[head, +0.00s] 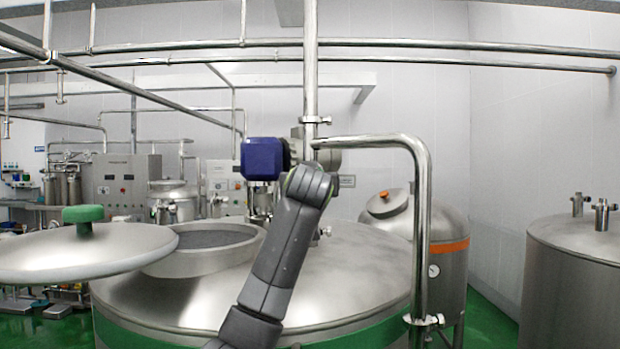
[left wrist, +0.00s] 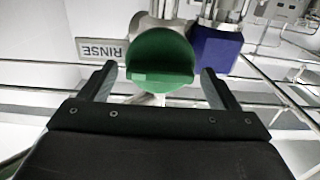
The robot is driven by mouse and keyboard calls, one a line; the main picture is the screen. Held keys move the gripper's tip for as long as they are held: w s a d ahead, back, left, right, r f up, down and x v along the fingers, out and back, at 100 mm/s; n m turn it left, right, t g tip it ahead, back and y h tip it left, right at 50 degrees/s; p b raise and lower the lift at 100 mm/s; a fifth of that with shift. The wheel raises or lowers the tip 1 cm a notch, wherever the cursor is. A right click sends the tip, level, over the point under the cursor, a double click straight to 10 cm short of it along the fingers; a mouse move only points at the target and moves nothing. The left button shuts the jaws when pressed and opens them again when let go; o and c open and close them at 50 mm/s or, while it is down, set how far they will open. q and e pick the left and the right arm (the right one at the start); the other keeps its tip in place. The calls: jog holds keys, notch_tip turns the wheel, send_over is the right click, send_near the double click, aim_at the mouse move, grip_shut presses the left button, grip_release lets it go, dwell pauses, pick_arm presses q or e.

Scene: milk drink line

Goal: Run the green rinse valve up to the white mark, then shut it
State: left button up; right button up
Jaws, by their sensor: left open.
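The green rinse valve handle (left wrist: 160,62) shows in the left wrist view as a rounded green knob with a flat bar across it. It sits on a metal pipe fitting beside a RINSE label (left wrist: 101,49), which appears upside down. My left gripper (left wrist: 158,73) is open, with one finger on each side of the handle; I cannot tell whether either touches it. In the head view my left arm covers the green handle and my gripper's fingers at the pipe fitting (head: 325,158). I cannot make out the white mark for certain. My right gripper is not in view.
A blue box (head: 263,158) sits on the pipework left of my wrist; it also shows in the left wrist view (left wrist: 214,50). Below is a large steel tank (head: 350,270) with an open hatch and a raised lid (head: 85,252). A bent pipe (head: 421,220) stands right of my arm.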

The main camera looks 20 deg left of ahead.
pick_arm(q)
jog(key=c, duration=0.8)
jog(key=shift+c, duration=0.2)
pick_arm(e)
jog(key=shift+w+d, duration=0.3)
pick_arm(q)
jog(key=shift+n, duration=0.3)
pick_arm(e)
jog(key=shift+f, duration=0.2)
pick_arm(q)
jog(key=n+b, duration=0.4)
jog(key=n, duration=0.6)
jog(key=shift+a+f, duration=0.1)
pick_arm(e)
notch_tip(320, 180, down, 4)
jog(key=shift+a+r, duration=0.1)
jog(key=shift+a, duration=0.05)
